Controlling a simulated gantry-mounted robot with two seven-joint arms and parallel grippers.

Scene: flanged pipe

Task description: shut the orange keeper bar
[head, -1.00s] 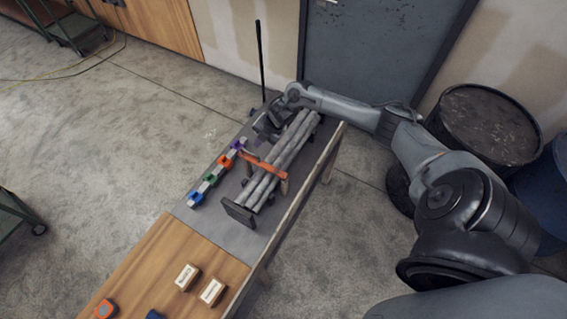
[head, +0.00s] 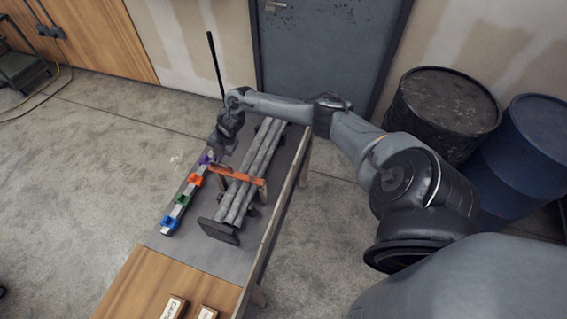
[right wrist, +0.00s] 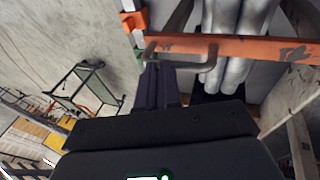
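The orange keeper bar (head: 238,176) lies across a bundle of grey pipes (head: 250,170) on the bench. In the right wrist view the bar (right wrist: 240,48) runs across the top, with a grey looped handle (right wrist: 192,67) below its left part. My right gripper (head: 218,150) is beyond the bar's left end in the head view. In the right wrist view its dark fingers (right wrist: 160,72) are close together, with their tips beside the handle's left end. I see nothing clearly held between them. My left gripper is out of view.
A rail with purple, orange, green and blue clips (head: 184,200) lies left of the pipes. A dark end plate (head: 219,232) stands at the pipes' near end. A thin black pole (head: 215,65) rises behind. Black and blue drums (head: 445,112) stand right of the bench.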

